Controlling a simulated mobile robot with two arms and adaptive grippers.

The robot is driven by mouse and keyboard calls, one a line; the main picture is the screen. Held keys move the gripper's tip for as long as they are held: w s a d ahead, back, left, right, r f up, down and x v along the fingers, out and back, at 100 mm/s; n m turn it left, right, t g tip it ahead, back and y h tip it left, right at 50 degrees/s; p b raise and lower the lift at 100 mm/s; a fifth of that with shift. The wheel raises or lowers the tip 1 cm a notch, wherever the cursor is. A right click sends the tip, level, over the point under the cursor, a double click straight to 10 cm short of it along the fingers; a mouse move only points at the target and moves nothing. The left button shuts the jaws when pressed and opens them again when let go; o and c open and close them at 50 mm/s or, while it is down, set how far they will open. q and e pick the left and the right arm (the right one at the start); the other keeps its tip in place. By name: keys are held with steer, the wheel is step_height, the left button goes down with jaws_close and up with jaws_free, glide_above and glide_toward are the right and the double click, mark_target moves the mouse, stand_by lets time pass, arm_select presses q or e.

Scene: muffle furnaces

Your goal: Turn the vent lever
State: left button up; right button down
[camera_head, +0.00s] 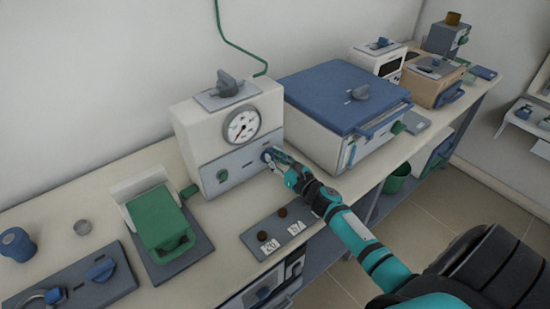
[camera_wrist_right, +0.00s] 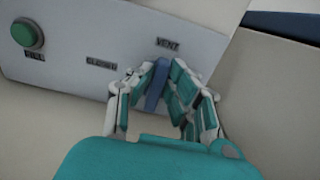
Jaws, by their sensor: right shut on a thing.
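The vent lever (camera_wrist_right: 157,86) is a blue bar below the "VENT" label on the grey front panel (camera_wrist_right: 75,50) in the right wrist view. In the head view the blue lever (camera_head: 266,155) shows at the right end of the panel of a white box with a round gauge (camera_head: 242,126). My right gripper (camera_head: 278,160) is at the panel, its fingers closed around the lever. In the right wrist view my right gripper (camera_wrist_right: 158,88) has a finger on each side of the blue bar. My left gripper is not in view.
A green button (camera_wrist_right: 27,34) is at the panel's left. A blue-lidded box (camera_head: 345,95) stands to the right of the gauge box. A grey plate (camera_head: 262,238) with two brown knobs lies in front, and a green device (camera_head: 160,220) stands to the left.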

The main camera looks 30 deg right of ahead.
steer(key=shift+n, duration=0.3)
steer(key=n, duration=0.1)
steer(key=n+b, duration=0.1)
steer(key=shift+a+f+n, duration=0.2)
steer(key=shift+a+n, duration=0.05)
steer(key=shift+n, duration=0.15)
steer(key=n+b, duration=0.2)
steer(key=n, duration=0.1)
steer(key=n+b, duration=0.1)
steer(key=n, duration=0.1)
steer(key=shift+s+a+f, duration=0.1)
steer(key=shift+a+f, duration=0.1)
steer(key=shift+a, duration=0.15)
steer(key=n, duration=0.1)
steer(key=n+b, duration=0.1)
steer(key=n, duration=0.1)
steer(key=n+b, duration=0.1)
steer(key=shift+a+f+n, duration=0.2)
steer(key=shift+f+n, duration=0.1)
steer(key=shift+n, duration=0.1)
steer(key=n, duration=0.1)
steer(key=n+b, duration=0.1)
steer(key=n, duration=0.1)
steer(key=n+b, duration=0.1)
steer(key=shift+f+n, duration=0.25)
steer(key=shift+n, duration=0.15)
steer(key=shift+a, duration=0.1)
steer(key=c, duration=1.3)
jaws_free()
